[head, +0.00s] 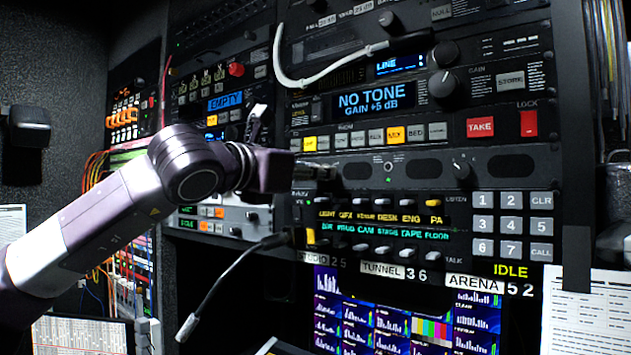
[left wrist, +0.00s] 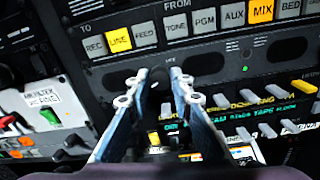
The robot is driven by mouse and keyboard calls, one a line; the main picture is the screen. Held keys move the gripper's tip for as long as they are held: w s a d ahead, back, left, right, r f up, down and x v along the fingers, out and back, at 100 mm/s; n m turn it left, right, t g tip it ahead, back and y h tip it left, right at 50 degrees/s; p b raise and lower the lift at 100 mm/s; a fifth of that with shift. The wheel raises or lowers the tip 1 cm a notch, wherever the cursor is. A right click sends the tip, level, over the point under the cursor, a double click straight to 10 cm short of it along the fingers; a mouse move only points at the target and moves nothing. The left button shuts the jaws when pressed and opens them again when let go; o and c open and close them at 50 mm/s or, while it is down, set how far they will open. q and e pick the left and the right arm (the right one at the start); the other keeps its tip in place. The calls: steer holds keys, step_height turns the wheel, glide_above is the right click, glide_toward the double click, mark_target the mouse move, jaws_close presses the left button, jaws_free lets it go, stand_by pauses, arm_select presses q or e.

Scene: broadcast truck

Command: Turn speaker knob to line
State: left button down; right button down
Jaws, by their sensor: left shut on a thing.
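My left gripper (head: 322,172) reaches in from the left of the head view to the left end of a black panel with dark oval openings (head: 413,169). In the left wrist view its two fingers (left wrist: 160,82) point at that panel and are shut on a small dark knob (left wrist: 155,88). The knob is mostly hidden between the fingertips, and its pointer direction cannot be told. Small white print (left wrist: 172,61) sits just above the fingertips, too small to read surely. My right gripper is not in view.
Above is a row of buttons with LINE (left wrist: 119,40) and MIX (left wrist: 261,9) lit. Below are intercom switches, a keypad (head: 512,226) and a gooseneck microphone (head: 232,268).

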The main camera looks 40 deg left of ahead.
arm_select(q)
steer(key=shift+a+m+h+p, duration=0.2)
steer(key=shift+m+p, duration=0.45)
steer(key=shift+m, duration=7.45)
steer(key=shift+d+m+h+p, duration=0.1)
steer(key=shift+m+h+p, duration=0.4)
steer(key=shift+m, duration=7.6)
steer(key=c, duration=1.7)
jaws_free()
